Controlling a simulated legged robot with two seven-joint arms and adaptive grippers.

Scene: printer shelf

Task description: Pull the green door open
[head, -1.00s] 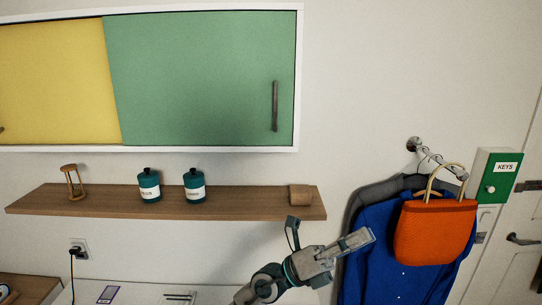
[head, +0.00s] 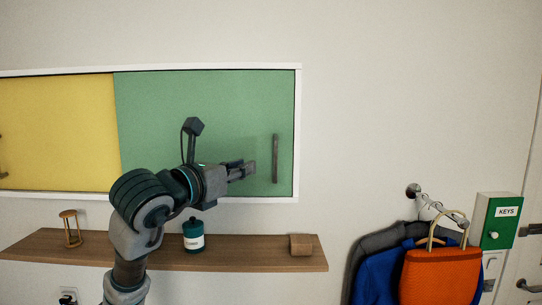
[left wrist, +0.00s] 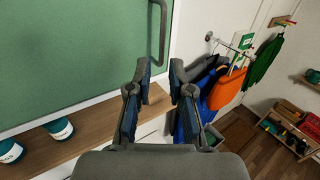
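The green door (head: 225,110) is the right panel of a white-framed wall cabinet and looks closed. Its dark vertical handle (head: 275,158) is near the door's right edge; it also shows at the top of the left wrist view (left wrist: 160,35). My left gripper (head: 247,170) is in front of the green door, just left of the handle, pointing right. In the left wrist view its two fingers (left wrist: 160,85) are apart with nothing between them. The handle is beyond the fingertips, not between them. My right gripper is in no view.
A yellow door (head: 55,130) is left of the green one. Below runs a wooden shelf (head: 240,258) with an hourglass (head: 71,228), a teal canister (head: 193,236) and a wooden block (head: 301,244). An orange bag (head: 440,275) and a green key box (head: 495,220) are at the right.

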